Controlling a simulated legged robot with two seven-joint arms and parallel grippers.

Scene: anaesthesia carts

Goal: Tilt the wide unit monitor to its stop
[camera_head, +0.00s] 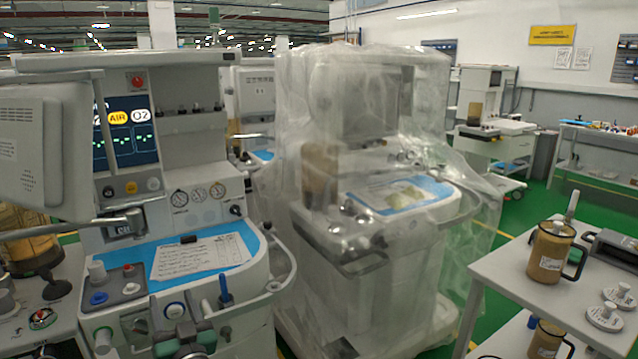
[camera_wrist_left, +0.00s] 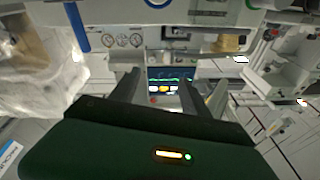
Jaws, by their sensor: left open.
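The nearest cart, at the left of the head view, has a lit screen (camera_head: 128,130) marked AIR and O2. A pale vented housing (camera_head: 42,150), seemingly a monitor's back, stands in front of it and hides its left part. I cannot tell which is the wide unit monitor. My left gripper (camera_head: 186,345) shows only as small green parts at the bottom edge, low before the cart. In the left wrist view, upside down, its open, empty fingers (camera_wrist_left: 158,88) point toward the same screen (camera_wrist_left: 170,80), apart from it. My right gripper is not in view.
A blue worktop (camera_head: 215,243) with a paper sheet and a grab rail (camera_head: 285,262) jut from the cart. A plastic-wrapped cart (camera_head: 375,200) stands close on its right. A side table (camera_head: 520,285) with a brown jug (camera_head: 549,252) stands at right. Green floor is open behind.

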